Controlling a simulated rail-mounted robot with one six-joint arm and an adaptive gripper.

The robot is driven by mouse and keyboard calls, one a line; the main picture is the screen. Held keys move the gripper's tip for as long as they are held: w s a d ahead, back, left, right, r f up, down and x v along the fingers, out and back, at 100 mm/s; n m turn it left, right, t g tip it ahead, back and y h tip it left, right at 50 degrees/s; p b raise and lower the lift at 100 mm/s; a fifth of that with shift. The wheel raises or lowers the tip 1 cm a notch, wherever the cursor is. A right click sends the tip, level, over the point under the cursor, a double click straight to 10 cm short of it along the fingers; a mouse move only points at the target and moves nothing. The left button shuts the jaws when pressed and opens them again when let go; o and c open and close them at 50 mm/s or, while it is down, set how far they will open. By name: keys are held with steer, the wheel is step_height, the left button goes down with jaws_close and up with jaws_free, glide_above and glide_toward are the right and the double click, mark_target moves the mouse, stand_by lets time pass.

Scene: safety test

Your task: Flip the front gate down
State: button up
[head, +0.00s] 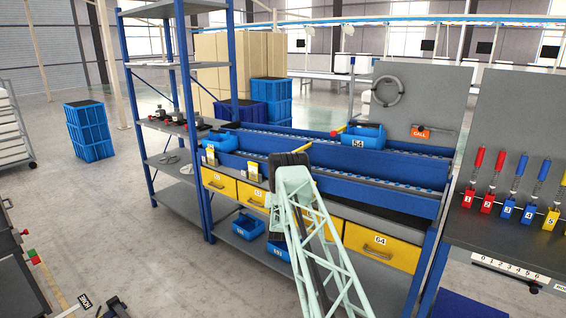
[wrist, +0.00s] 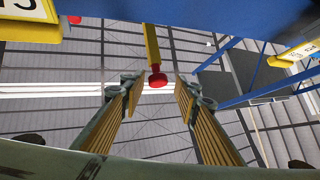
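In the wrist view, a yellow lever (wrist: 152,42) with a red knob (wrist: 157,80) hangs between the tips of my gripper (wrist: 159,92). My gripper is open, with a finger on each side of the knob and gaps visible on both sides. In the head view, a yellow bar (head: 303,147) shows beside the dark end of my arm, at the blue rack rails (head: 350,163). Which part is the front gate I cannot tell for sure. My gripper's fingers are hidden behind my arm in the head view.
Yellow drawers (head: 382,247) sit below the rails. A blue bin marked 54 (head: 362,137) stands on the upper rail, with another yellow lever (head: 338,131) beside it. A shelf post (head: 190,130) stands left. A bench with red and blue levers (head: 515,190) is at right.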

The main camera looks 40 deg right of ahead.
steer(key=shift+v, duration=3)
steer(key=shift+w, duration=0.1)
